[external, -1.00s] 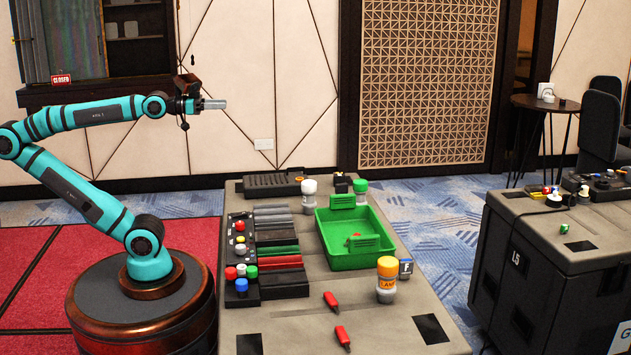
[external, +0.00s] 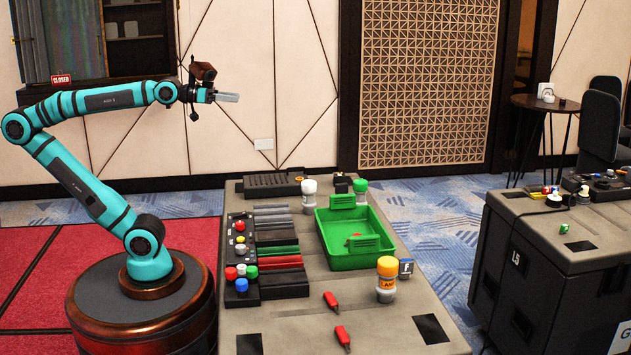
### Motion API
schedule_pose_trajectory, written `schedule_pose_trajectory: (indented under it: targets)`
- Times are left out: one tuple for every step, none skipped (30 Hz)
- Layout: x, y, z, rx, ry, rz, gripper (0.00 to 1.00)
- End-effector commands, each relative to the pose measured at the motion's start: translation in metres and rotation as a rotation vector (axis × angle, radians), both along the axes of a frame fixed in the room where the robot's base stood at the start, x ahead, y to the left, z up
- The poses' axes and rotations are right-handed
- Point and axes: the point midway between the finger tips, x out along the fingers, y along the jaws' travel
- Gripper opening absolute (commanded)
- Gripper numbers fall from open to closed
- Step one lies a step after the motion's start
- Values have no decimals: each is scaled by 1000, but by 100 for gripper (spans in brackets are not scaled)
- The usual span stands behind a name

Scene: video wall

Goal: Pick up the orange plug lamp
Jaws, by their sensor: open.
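The orange plug lamp (external: 387,278) stands upright near the right front of the grey case top (external: 300,325). My gripper (external: 228,97) is high above the left side of the case, well up and to the left of the lamp. It points right, is open, and holds nothing that I can see.
A small dark block marked F (external: 405,268) stands right behind the lamp. A green tray (external: 347,262) lies behind it to the left. Two red pieces (external: 331,300) (external: 342,337) lie in front. White-topped (external: 310,195) and green-topped (external: 360,190) lamps stand at the back.

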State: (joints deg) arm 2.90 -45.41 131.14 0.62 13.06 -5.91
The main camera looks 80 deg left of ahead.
Motion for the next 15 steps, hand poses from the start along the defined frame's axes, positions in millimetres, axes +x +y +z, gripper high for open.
schedule_pose_trajectory:
  targets:
    - [15, -7, 7, -21, 31, -12, 74]
    - [22, -10, 9, -35, 50, -16, 74]
    - [31, -15, 14, -53, 73, -22, 74]
    - [39, -19, 17, -65, 90, -26, 74]
    - [46, -23, 20, -78, 109, -29, 74]
    - [55, -28, 24, -95, 133, -34, 74]
    - [63, -32, 26, -109, 152, -36, 74]
    - [70, -36, 29, -120, 169, -39, 74]
    - [79, -42, 32, -137, 193, -43, 74]
    - [87, -46, 34, -148, 213, -44, 74]
    - [94, -51, 36, -160, 230, -45, 74]
    - [103, -57, 39, -175, 255, -47, 74]
    - [110, -62, 40, -186, 274, -48, 74]
    - [118, -67, 42, -197, 292, -48, 74]
    - [127, -74, 43, -210, 317, -49, 74]
